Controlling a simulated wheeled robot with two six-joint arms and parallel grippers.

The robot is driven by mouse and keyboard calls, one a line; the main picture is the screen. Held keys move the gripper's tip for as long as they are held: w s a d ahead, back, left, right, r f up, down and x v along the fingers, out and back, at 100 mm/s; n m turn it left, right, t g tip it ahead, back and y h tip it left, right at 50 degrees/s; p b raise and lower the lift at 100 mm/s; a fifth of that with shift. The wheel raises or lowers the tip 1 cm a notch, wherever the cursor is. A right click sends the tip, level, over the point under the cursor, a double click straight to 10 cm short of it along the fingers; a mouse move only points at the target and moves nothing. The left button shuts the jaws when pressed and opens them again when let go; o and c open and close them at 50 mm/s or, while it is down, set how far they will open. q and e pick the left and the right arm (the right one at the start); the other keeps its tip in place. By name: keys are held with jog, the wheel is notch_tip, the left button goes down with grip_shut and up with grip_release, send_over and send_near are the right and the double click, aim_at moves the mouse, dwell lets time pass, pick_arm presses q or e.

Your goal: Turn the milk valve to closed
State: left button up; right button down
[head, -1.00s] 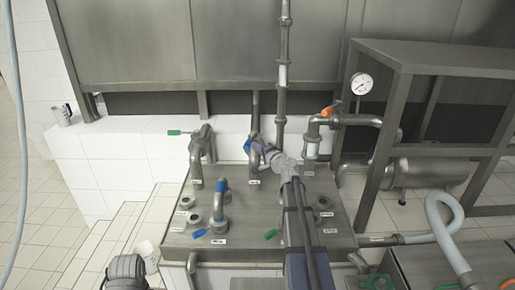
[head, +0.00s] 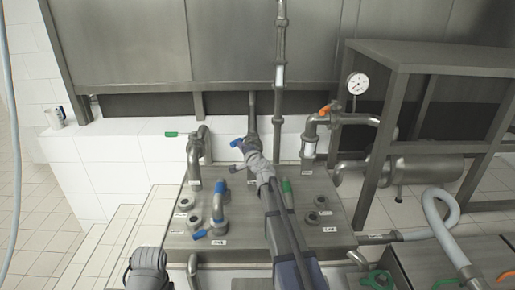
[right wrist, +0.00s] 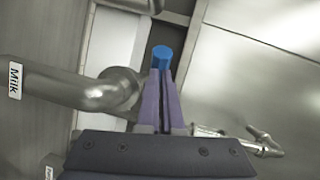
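The milk valve's blue handle (head: 237,142) sits beside an upright metal pipe at the back of the steel panel (head: 175,238). In the right wrist view the blue handle end (right wrist: 162,54) shows at the tips of my purple fingers. A curved pipe with a "Milk" label (right wrist: 15,80) lies to the left there. My right gripper (head: 250,150) reaches up to the handle, and its fingers (right wrist: 162,82) are close together, apparently shut on it. The contact is partly hidden. My left gripper is out of view; only a dark part of my left arm shows at lower left.
A blue-handled pipe (head: 218,208) stands in front on the panel. A green-handled pipe (head: 194,160) is at the left, and an orange-handled pipe (head: 314,128) with a gauge (head: 357,83) is at the right. A steel frame (head: 380,130) stands further right.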

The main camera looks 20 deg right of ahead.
jog(key=w+a, duration=0.4)
jog(key=w, duration=0.6)
jog(key=shift+w, duration=0.2)
jog(key=shift+w+d+r, duration=0.1)
jog(key=shift+r, duration=0.05)
dwell(0.4)
jog(key=s+a+r+p, duration=0.2)
jog(key=s+a, duration=0.5)
jog(key=a, duration=0.4)
jog(key=shift+s, duration=0.2)
